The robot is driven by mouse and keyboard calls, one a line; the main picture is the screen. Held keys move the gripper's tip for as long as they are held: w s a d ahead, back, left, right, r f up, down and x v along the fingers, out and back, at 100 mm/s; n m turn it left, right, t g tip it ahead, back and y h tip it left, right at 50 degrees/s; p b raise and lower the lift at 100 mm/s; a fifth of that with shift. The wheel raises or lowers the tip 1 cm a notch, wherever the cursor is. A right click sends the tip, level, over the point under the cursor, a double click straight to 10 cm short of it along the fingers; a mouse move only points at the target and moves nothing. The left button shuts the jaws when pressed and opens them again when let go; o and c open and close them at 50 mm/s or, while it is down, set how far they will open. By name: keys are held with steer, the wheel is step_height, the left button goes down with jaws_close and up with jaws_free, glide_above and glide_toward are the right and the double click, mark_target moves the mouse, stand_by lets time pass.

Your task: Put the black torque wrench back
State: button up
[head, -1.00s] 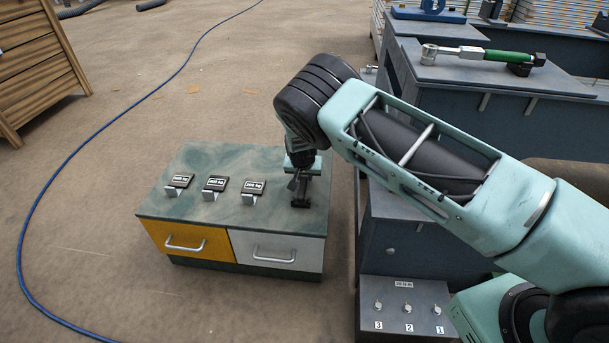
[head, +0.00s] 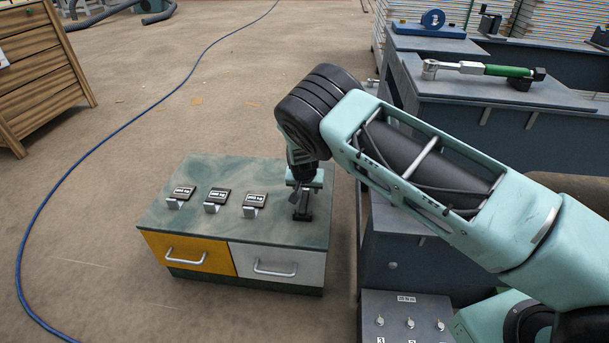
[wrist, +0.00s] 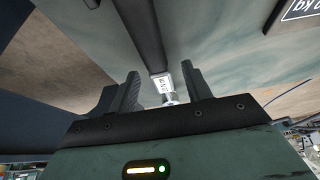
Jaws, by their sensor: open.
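The black torque wrench (wrist: 141,30) shows in the wrist view as a long black bar with a silver, labelled end. It appears to lie on the green cabinet top. My gripper (wrist: 163,88) is open, with one finger on each side of the silver end and visible gaps between. In the head view my gripper (head: 303,190) points down over the right part of the cabinet top, and most of the wrench is hidden there or hard to tell from the gripper.
The cabinet (head: 245,228) has a yellow drawer (head: 188,251), a white drawer (head: 275,263) and three labelled holders (head: 216,200) on top. A green-handled wrench (head: 485,70) lies on the grey bench (head: 500,92). A switch box (head: 405,318) stands at the front. Open floor lies left.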

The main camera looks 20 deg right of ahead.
steer(key=p+v, duration=0.4)
steer(key=v, duration=1.2)
steer(key=s+a+r+n+g+y, duration=0.2)
steer(key=s+a+r+n, duration=0.15)
steer(key=s+r, duration=0.5)
steer(key=s+a+r+n+g+y, duration=0.2)
steer(key=s+a+r, duration=0.35)
steer(key=s, duration=0.65)
steer(key=s+d+r+n+h, duration=0.1)
steer(key=s+d+r+n, duration=0.25)
steer(key=s, duration=0.65)
steer(key=s+d+r+n, duration=0.25)
steer(key=s+r, duration=0.25)
steer(key=s, duration=0.5)
step_height(320, 180, up, 26)
steer(key=p, duration=2.6)
steer(key=shift+s+a+n+g+h, duration=0.2)
steer(key=shift+a+n+g+h, duration=0.1)
steer(key=shift+n, duration=0.05)
